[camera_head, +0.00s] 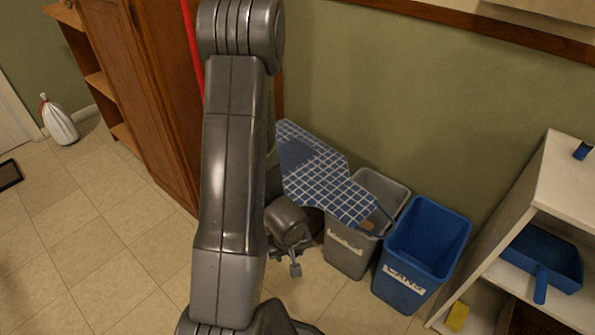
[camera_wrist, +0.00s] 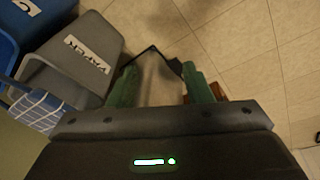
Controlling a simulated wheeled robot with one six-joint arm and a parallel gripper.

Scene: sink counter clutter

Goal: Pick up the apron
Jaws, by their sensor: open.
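The apron (camera_head: 322,180) is a blue cloth with a white grid and a plainer blue patch. In the head view it lies behind my arm, against the wall, with its near end over the rim of the grey bin. My arm hides its left part. In the wrist view a piece of the apron (camera_wrist: 40,106) shows at the left edge, beside the grey bin. My gripper (camera_wrist: 160,72) has its two green fingers apart, to the right of the apron and not touching it. A dark-edged pale shape shows between the fingers; I cannot tell what it is.
The grey bin (camera_head: 345,254) labelled PAPER and the blue bin (camera_head: 408,282) stand side by side by the wall. A white shelf (camera_head: 560,190) holding a blue dustpan (camera_head: 545,258) is at right. A wooden cabinet (camera_head: 150,80) stands left. The tiled floor at front left is clear.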

